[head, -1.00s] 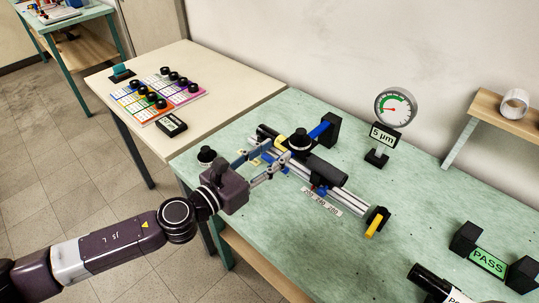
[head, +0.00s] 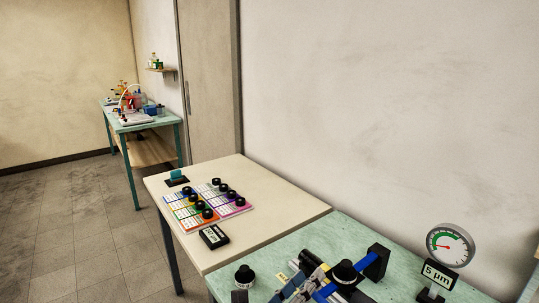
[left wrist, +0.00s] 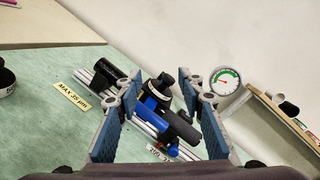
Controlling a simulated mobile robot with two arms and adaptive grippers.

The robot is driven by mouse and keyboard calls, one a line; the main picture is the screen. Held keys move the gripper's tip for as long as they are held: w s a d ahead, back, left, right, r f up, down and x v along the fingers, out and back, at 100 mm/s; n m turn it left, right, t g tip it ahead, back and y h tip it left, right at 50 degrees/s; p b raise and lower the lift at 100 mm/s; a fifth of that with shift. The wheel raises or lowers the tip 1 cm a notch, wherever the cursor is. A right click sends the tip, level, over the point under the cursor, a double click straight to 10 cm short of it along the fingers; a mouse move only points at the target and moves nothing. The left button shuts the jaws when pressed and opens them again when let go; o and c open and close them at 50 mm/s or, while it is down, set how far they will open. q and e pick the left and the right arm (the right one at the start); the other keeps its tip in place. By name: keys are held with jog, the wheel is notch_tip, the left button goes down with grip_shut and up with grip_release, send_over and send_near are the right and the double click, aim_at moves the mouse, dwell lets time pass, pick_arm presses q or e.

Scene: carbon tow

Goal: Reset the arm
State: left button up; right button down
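My left gripper (left wrist: 160,92) is open in the left wrist view, its two blue-padded fingers wide apart with nothing visibly held. Beyond and between the fingers is a rail fixture with a black cylinder (left wrist: 181,126), a black knob and a blue lever; the fingers hide part of it. In the head view the left gripper (head: 307,281) shows only at the bottom edge, in front of the fixture's black knob (head: 346,270) and blue bar. The rest of the left arm is cut off there. My right gripper is in neither view.
The green bench (head: 300,237) carries a round dial gauge (head: 450,244) with a "5 µm" sign and a separate black knob (head: 244,274). A cream table (head: 265,193) with coloured cards and several black knobs adjoins it. Another bench (head: 162,121) stands far back left. Floor at left is clear.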

pick_arm(q)
jog(key=s+a+f+n+g+y, duration=0.1)
jog(key=s+a+f+n+y, duration=0.2)
jog(key=a+f+n+y, duration=0.45)
jog(key=s+a+f+n+g+y, duration=0.25)
jog(key=a+f+n, duration=0.25)
jog(key=a+n, duration=0.7)
jog(key=s+a+f+n+g, duration=0.25)
jog(key=s+f+n, duration=0.2)
jog(key=s, duration=0.35)
jog(key=s+a+f+n+g+y, duration=0.1)
jog(key=s+a+f+n+g, duration=0.1)
jog(key=s+a+f+n, duration=0.4)
jog(key=s+a+f+n+g, duration=0.15)
jog(key=s+n, duration=0.25)
jog(key=s, duration=0.5)
notch_tip(320, 180, down, 26)
jog(key=s+g, duration=0.1)
jog(key=g, duration=0.1)
jog(key=s+a+f+g, duration=0.1)
jog(key=s+a+f, duration=0.1)
jog(key=s+f, duration=1.4)
jog(key=shift+s+y, duration=0.3)
jog(key=shift+s, duration=0.3)
